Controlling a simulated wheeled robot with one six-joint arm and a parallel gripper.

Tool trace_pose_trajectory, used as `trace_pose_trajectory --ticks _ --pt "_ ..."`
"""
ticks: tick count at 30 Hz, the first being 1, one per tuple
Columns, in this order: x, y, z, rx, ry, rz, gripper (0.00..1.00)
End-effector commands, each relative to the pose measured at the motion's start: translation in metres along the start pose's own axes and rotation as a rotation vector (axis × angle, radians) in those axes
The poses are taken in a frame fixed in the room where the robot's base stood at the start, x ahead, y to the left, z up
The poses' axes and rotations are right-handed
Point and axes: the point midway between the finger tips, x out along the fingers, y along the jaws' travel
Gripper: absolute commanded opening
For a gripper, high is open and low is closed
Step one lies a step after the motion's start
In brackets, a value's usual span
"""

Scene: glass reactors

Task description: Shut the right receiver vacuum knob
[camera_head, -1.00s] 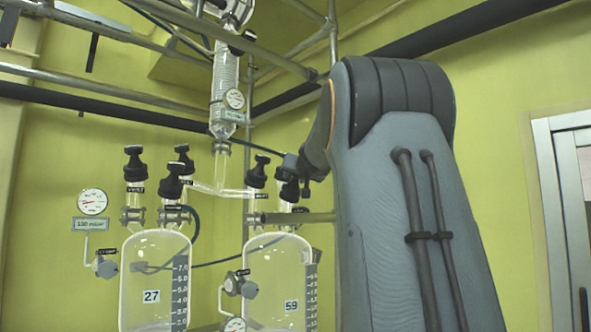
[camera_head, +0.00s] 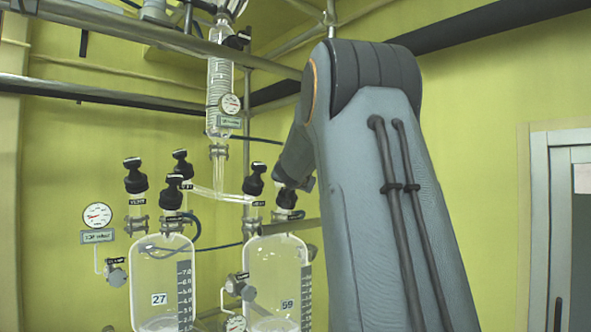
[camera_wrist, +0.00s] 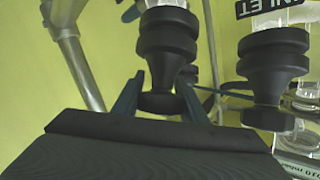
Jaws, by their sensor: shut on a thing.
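The right receiver (camera_head: 277,265) is a clear glass vessel marked 59. Two black knobs stand on its top. The right-hand one, the gripped knob (camera_head: 287,198), is partly covered by my arm in the head view. In the wrist view my gripper (camera_wrist: 160,97) has one finger on each side of the narrow end of this black knob (camera_wrist: 167,42) and is shut on it. Its label is not readable. The other knob (camera_head: 255,180), beside it, shows large in the wrist view (camera_wrist: 273,68), next to an INLET label, apart from my fingers.
The left receiver (camera_head: 160,275), marked 27, stands to the left with its own black knobs (camera_head: 135,180). A glass column with a gauge (camera_head: 229,104) hangs above, between metal pipes. A round gauge (camera_head: 97,215) is at far left. A door (camera_head: 560,225) is at right.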

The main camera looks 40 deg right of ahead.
Motion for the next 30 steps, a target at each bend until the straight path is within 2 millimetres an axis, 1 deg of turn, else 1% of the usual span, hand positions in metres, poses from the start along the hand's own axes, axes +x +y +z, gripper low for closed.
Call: trace_pose_trajectory --ticks 1,18,30 --pt "-0.0018 -0.0012 -0.0056 0.006 -0.001 0.011 0.16" --pt "-0.0023 0.0029 -0.0055 0.071 0.003 0.125 0.16" --pt "-0.0035 0.0049 -0.0034 0.09 0.006 0.165 0.16"
